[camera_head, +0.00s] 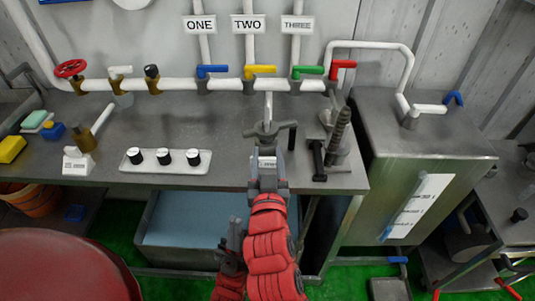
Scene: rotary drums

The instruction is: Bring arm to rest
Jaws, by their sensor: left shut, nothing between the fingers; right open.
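My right arm, in red padding, reaches up from the bottom middle of the head view. Its gripper (268,160) is open at the front edge of the grey metal counter (225,130), just below a grey fitting with a crosswise handle (268,129). I cannot tell whether they touch. My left gripper (236,228) is shut and empty, lower and to the left of the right forearm, in front of the blue-bottomed basin (185,217). The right forearm hides part of the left arm.
A white pipe (180,84) with coloured valve handles runs along the back. Three knobs (163,157) sit on the counter's front. A clamp-like tool (330,150) stands at its right end, next to a metal tank (420,150). A red round surface (65,265) is at lower left.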

